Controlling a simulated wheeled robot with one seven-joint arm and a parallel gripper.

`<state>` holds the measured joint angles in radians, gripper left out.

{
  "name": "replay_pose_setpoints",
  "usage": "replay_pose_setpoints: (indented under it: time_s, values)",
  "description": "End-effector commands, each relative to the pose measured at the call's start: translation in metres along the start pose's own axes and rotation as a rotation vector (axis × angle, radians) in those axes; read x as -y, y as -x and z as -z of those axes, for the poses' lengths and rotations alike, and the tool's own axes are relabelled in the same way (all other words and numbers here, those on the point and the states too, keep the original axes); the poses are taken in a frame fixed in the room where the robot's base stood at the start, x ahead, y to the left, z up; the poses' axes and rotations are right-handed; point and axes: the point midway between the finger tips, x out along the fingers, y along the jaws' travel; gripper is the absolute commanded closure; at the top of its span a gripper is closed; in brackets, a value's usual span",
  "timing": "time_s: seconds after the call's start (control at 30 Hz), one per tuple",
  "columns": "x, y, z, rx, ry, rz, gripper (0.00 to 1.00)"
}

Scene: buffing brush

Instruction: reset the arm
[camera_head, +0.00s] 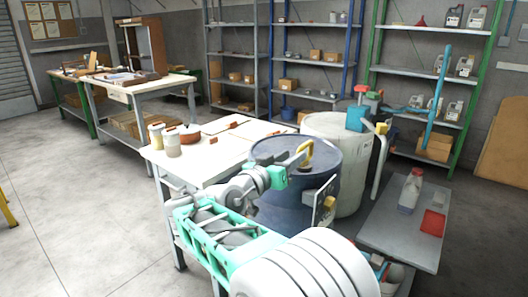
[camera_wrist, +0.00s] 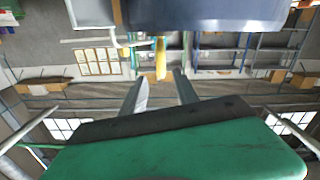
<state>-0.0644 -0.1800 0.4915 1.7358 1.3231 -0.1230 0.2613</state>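My arm reaches from the bottom of the head view over the front of a dark blue drum (camera_head: 268,150). A yellow piece (camera_wrist: 160,58) shows beyond the fingertips. The drum's dark side (camera_wrist: 205,14) fills the top of that view.
A white-topped table (camera_head: 215,165) with jars and a brown pot stands left of the drum. A pale drum (camera_head: 345,150) with a blue pump stands right, beside a low grey bench (camera_head: 400,225) holding a bottle and a red tray. Shelves line the back.

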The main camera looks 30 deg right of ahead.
Motion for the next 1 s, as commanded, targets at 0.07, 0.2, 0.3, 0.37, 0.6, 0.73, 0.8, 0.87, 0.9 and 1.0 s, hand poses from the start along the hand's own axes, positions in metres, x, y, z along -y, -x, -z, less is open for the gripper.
replay_pose_setpoints:
  time_s: [0.07,0.2,0.3,0.37,0.6,0.73,0.8,0.87,0.9,1.0]
  values:
    - [0.0,0.0,0.002,0.011,-0.001,0.008,0.64]
    - [0.007,0.011,0.009,0.173,0.007,0.132,0.64]
    - [0.021,0.053,0.006,0.412,0.067,0.345,0.64]
    - [0.025,0.097,0.001,0.564,0.139,0.503,0.64]
    - [-0.018,0.274,-0.017,0.926,0.513,1.022,0.64]
    - [-0.038,0.312,-0.025,0.979,0.621,1.131,0.64]
    - [-0.041,0.318,-0.029,0.985,0.639,1.149,0.64]
    - [-0.041,0.319,-0.031,0.987,0.642,1.15,0.64]
    - [-0.041,0.319,-0.031,0.986,0.641,1.149,0.64]
    - [-0.04,0.318,-0.031,0.986,0.639,1.148,0.64]
